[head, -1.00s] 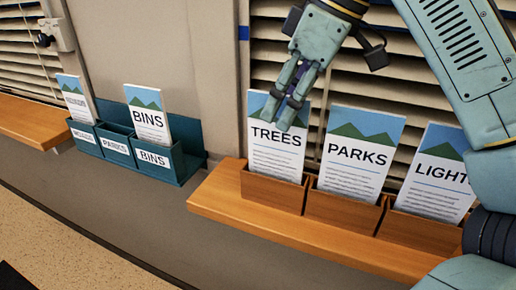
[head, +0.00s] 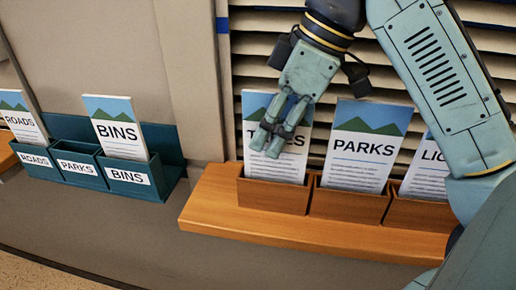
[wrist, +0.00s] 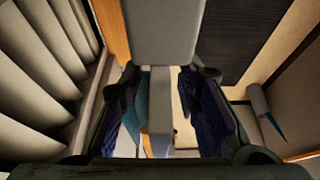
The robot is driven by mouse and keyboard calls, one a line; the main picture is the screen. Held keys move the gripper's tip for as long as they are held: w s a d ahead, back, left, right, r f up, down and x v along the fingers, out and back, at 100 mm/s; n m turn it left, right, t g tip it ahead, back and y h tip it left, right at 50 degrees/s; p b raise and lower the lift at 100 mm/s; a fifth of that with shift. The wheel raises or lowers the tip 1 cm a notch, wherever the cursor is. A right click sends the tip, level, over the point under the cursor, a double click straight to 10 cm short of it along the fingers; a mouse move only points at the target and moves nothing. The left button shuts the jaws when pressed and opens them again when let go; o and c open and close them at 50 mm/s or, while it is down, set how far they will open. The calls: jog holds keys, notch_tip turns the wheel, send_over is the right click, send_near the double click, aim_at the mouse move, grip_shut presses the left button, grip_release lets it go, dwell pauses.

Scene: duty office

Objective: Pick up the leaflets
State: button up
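The TREES leaflet (head: 262,170) stands upright in the left wooden pocket (head: 272,195). The PARKS leaflet (head: 362,150) stands in the middle pocket (head: 348,205). A third leaflet (head: 424,180), its title partly hidden by my arm, stands in the right pocket. My gripper (head: 268,143) points down in front of the TREES leaflet and covers part of its title; whether it touches is unclear. In the wrist view its dark finger pads (wrist: 168,115) are apart, with no leaflet clearly held between them.
A teal holder (head: 100,186) on the left has labelled pockets: ROADS and BINS hold leaflets (head: 20,125) (head: 115,132), and PARKS is empty. The wooden ledge (head: 215,215) has bare room at its left end. Blinds (head: 245,70) stand behind.

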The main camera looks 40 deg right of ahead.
jog(key=shift+s, duration=0.1)
grip_shut()
dwell(0.3)
